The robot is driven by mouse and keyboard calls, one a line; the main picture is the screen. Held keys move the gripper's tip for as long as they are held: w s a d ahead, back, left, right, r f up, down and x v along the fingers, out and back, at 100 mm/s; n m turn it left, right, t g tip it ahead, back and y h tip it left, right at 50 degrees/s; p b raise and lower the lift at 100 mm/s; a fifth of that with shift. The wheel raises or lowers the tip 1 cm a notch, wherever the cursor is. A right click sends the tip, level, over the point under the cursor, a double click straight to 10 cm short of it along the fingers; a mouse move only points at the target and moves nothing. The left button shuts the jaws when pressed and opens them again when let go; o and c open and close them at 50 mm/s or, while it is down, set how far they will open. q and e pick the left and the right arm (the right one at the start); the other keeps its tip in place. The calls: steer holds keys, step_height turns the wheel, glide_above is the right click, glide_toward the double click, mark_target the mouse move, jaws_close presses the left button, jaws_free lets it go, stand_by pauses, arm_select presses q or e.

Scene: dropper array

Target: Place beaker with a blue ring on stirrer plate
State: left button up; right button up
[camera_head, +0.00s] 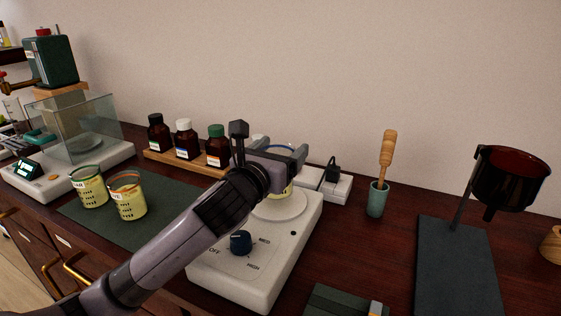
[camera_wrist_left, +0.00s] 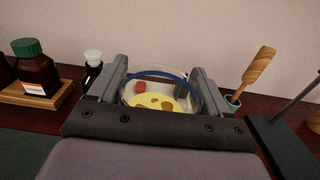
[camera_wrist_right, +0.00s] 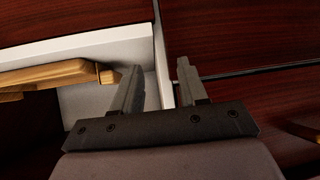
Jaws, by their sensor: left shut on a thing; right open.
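The beaker with a blue ring (camera_wrist_left: 160,74) is held between the fingers of my left gripper (camera_wrist_left: 160,88), which is shut on it. Yellow contents show inside it. In the head view my left gripper (camera_head: 277,160) and wrist hide most of the beaker (camera_head: 283,150). It is over the round plate of the white stirrer (camera_head: 279,207), at the plate's far side. I cannot tell whether its base touches the plate. The stirrer's dark knob (camera_head: 240,242) faces front. My right gripper (camera_wrist_right: 158,90) is open and empty, in front of cabinet panels in the right wrist view.
Two other beakers, one green-ringed (camera_head: 89,187) and one orange-ringed (camera_head: 128,197), stand on a dark mat (camera_head: 160,228) at left. Brown bottles (camera_head: 184,140) stand behind. A power strip (camera_head: 328,184), a pestle cup (camera_head: 377,199) and a dark stand (camera_head: 458,265) are to the right.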

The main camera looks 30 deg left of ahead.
arm_select(q)
steer(key=shift+f, duration=0.9)
steer(key=shift+f, duration=0.15)
steer(key=o, duration=1.3)
steer(key=shift+o, duration=0.2)
steer(key=shift+s, duration=0.1)
steer(key=s, duration=1)
steer(key=shift+d+r, duration=0.2)
steer(key=shift+d, duration=0.1)
steer(key=shift+s+p, duration=0.35)
steer(key=shift+s, duration=0.5)
